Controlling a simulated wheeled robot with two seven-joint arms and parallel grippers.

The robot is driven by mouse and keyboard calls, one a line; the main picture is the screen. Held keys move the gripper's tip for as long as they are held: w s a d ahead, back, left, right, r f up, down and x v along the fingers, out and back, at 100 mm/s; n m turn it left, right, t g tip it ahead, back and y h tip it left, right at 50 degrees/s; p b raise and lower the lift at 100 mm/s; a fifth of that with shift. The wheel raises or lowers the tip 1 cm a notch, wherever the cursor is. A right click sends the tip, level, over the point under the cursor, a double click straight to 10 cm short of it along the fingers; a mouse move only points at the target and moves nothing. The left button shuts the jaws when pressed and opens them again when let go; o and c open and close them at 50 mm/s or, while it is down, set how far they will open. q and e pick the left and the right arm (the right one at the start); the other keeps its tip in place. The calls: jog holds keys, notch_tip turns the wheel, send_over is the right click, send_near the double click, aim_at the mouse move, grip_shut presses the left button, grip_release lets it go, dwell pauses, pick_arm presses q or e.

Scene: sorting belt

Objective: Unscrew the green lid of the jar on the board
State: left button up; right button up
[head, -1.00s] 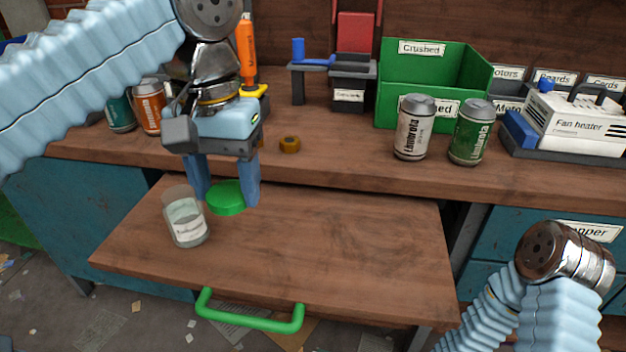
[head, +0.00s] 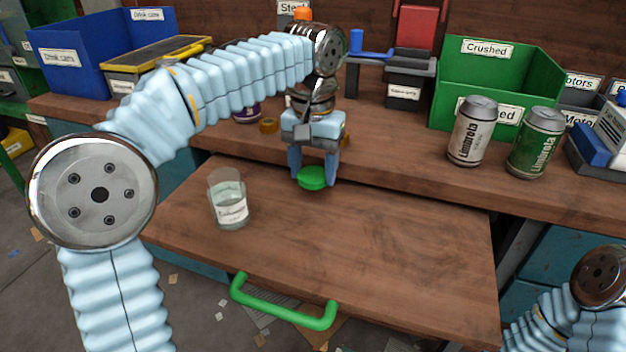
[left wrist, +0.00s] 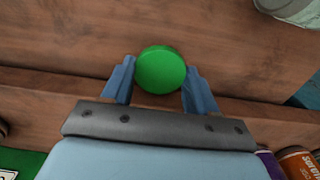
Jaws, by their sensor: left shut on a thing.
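The glass jar (head: 230,205) stands upright on the pulled-out wooden board (head: 340,250), toward its left side. Its top is open, with no lid on it, and a pale label shows on its front. The green lid (head: 312,178) is apart from the jar, to its right, at the board's back edge. My left gripper (head: 313,175) is shut on the lid, pointing down. In the left wrist view the lid (left wrist: 161,69) sits between the two blue fingers, and part of the jar (left wrist: 290,10) shows at the top right corner. My right gripper is out of view.
Two cans, a silver one (head: 472,132) and a green one (head: 536,142), stand on the workbench at right, before the green bin (head: 497,65). A green handle (head: 283,308) is on the board's front. The board's middle and right are clear.

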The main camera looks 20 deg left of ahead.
aim_at(313, 174)
pick_arm(q)
jog(key=shift+f, duration=1.45)
jog(key=shift+f+b, duration=0.15)
jog(key=shift+b, duration=0.15)
jog(key=o, duration=1.2)
jog(key=shift+c, duration=0.2)
